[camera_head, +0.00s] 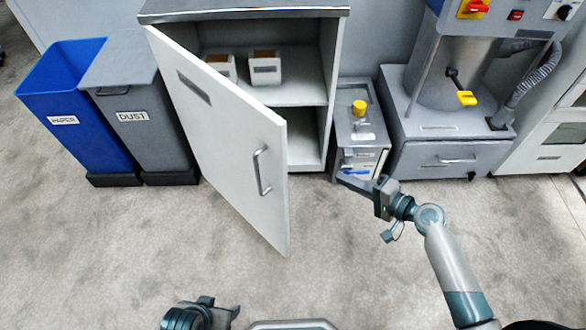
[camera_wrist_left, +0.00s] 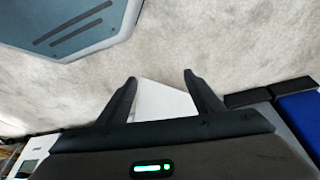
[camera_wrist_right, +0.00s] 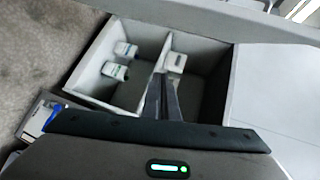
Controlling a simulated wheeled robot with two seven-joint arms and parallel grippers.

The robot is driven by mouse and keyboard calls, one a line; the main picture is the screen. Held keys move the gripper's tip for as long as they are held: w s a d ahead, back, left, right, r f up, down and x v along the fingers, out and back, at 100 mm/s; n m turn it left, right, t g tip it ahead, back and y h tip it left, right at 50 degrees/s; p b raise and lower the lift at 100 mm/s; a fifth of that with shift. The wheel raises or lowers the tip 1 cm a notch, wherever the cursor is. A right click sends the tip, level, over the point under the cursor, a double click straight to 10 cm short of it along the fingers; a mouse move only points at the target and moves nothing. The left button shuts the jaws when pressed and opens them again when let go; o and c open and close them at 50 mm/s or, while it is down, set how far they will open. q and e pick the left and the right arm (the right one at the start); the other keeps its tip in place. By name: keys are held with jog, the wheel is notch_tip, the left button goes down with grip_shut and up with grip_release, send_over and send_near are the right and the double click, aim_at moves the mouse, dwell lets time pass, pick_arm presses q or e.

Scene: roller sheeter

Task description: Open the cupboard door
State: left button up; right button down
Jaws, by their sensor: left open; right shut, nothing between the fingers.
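The cupboard (camera_head: 333,75) has its white door (camera_head: 222,135) swung wide open on its left side. The door's bar handle (camera_head: 262,170) faces right in the head view, and no gripper is on it. My right gripper (camera_head: 345,179) is shut and empty, to the right of the door and before the cupboard's lower right corner. In the right wrist view its closed fingers (camera_wrist_right: 163,85) point at the open cupboard interior (camera_wrist_right: 140,40). My left gripper (camera_head: 238,312) is low in the head view, open and empty; its spread fingers (camera_wrist_left: 160,82) show in the left wrist view.
White bins (camera_head: 265,68) stand on the cupboard shelf. A blue paper bin (camera_head: 75,100) and grey dust bin (camera_head: 135,110) stand left of the door. A small grey unit (camera_head: 360,130) and a larger machine (camera_head: 440,125) stand right. The floor (camera_head: 120,250) in front is clear.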

pick_arm(q)
notch_tip(320, 180, up, 5)
jog(key=shift+s+b, duration=0.15)
jog(key=shift+b, duration=1.05)
pick_arm(e)
jog(key=s+a+r+n+y, duration=0.1)
jog(key=s+a+r+y, duration=0.1)
jog(key=r, duration=0.9)
jog(key=shift+s+a+g+y, duration=0.2)
jog(key=shift+a+g+y, duration=0.1)
jog(key=shift+a+y, duration=0.65)
jog(key=shift+w+d+f, duration=0.1)
pick_arm(q)
jog(key=a+p, duration=0.1)
jog(key=s+a+f+g+y+p, duration=0.1)
jog(key=shift+s+a, duration=0.25)
jog(key=shift+a, duration=0.1)
pick_arm(e)
jog(key=w+a, duration=0.2)
jog(key=a, duration=0.9)
jog(key=shift+w, duration=0.25)
pick_arm(q)
jog(key=shift+w+d, duration=0.1)
jog(key=shift+r+p, duration=0.1)
jog(key=shift+p, duration=0.25)
pick_arm(e)
jog(key=shift+s+a, duration=0.1)
jog(key=shift+a, duration=0.1)
